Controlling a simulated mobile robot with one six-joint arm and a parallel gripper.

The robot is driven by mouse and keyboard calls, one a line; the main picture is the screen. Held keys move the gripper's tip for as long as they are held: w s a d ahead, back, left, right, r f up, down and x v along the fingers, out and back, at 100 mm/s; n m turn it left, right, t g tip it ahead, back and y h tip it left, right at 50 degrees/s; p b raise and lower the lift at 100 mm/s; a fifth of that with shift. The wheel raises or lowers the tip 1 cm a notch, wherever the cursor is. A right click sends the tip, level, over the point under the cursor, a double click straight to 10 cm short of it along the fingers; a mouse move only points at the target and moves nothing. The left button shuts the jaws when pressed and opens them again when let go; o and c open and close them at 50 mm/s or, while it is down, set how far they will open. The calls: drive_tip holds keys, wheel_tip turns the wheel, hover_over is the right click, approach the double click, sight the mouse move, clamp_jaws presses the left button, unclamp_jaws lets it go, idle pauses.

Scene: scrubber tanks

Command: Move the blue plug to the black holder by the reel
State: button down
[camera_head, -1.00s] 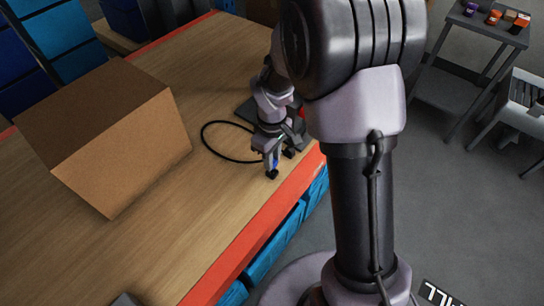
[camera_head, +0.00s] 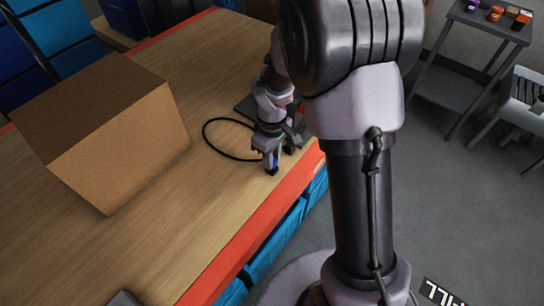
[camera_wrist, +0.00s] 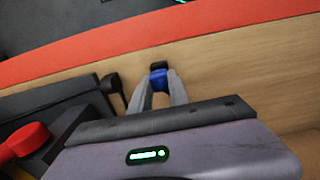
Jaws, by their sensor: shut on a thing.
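My gripper (camera_wrist: 161,92) is shut on the blue plug (camera_wrist: 159,78), which sits between the fingertips in the wrist view. In the head view my gripper (camera_head: 272,161) is low over the wooden bench near its red front edge, with a bit of blue showing at its fingers. A small black piece (camera_wrist: 160,66) lies directly beyond the plug; I cannot tell whether it is a holder or part of the plug. A dark upright piece (camera_wrist: 112,84) stands left of the fingers. My arm hides part of this area, and I cannot make out the reel clearly.
A black cable (camera_head: 205,130) loops on the bench left of my gripper. A large cardboard box (camera_head: 110,135) stands farther left, with bare wood between. A red knob (camera_wrist: 28,140) on a dark unit is at the left of the wrist view. The bench has a red edge (camera_wrist: 180,26).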

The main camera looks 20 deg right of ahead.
drive_tip(key=shift+f, duration=0.15)
drive_tip(key=shift+f+b, duration=0.6)
drive_tip(key=shift+f, duration=0.15)
drive_tip(key=c, duration=1.2)
unclamp_jaws()
drive_tip(key=shift+o, duration=0.6)
drive_tip(key=o, duration=0.4)
